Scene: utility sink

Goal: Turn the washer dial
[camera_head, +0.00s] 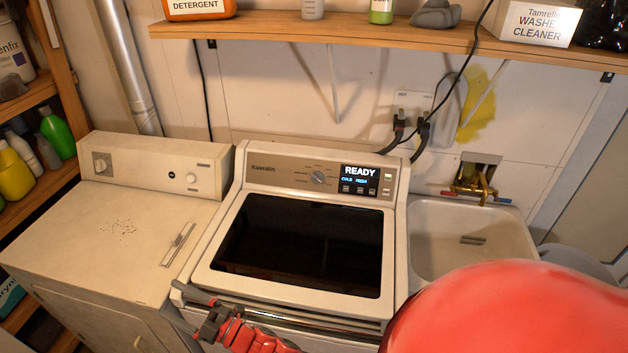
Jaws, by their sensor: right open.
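The washer (225,250) stands in the middle with a dark glass lid, which is shut. Its round silver dial (318,177) sits on the brown control panel, left of a display (359,179) that reads "READY", "COLD" and a second, small word. My right gripper (172,302) is open and empty at the washer's front left edge, low in the view and well away from the dial. Its fingers point to the left. A large red rounded part of my own arm fills the lower right. My left gripper is not in view.
A second white machine (110,230) with two knobs stands at left. A sink (462,225) with a brass tap is at right. A wooden shelf (350,33) with bottles and a box runs above. The space over the washer lid is clear.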

